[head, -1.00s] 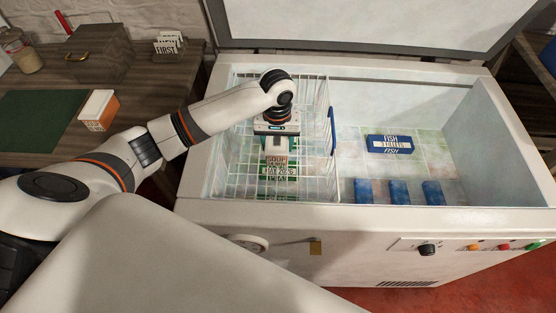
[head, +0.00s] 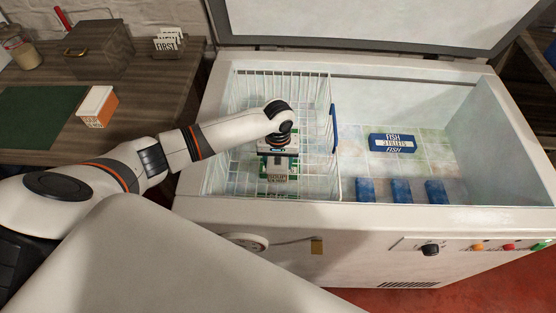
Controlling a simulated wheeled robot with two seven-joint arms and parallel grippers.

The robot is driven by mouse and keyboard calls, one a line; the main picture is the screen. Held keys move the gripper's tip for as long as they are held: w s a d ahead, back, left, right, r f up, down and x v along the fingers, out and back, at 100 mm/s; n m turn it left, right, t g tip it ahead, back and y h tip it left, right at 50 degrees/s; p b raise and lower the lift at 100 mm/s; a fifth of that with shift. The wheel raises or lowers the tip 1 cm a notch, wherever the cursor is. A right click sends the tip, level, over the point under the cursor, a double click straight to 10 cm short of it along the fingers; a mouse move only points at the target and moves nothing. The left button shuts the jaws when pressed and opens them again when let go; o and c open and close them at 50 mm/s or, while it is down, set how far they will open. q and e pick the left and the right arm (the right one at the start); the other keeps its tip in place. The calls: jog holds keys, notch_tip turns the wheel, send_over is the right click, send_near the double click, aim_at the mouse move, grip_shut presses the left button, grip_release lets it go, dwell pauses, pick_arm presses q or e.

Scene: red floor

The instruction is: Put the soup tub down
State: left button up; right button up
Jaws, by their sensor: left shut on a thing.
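The soup tub (head: 281,182) has a green body or lid with a pale printed label. It is inside the white wire basket at the left of the open chest freezer. My left gripper (head: 278,165) reaches down into the basket from above and is shut on the tub. The gripper covers the tub's far part, and I cannot tell whether its underside touches anything. My right gripper is out of view.
The wire basket (head: 337,165) has a blue handle at its right. A blue fish box (head: 392,143) and several blue packs (head: 402,190) lie on the freezer floor.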

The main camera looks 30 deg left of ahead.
pick_arm(q)
jog(key=o, duration=1.2)
jog(key=shift+f, duration=0.1)
notch_tip(320, 180, up, 12)
jog(key=shift+r+p, duration=0.15)
jog(key=shift+p, duration=0.75)
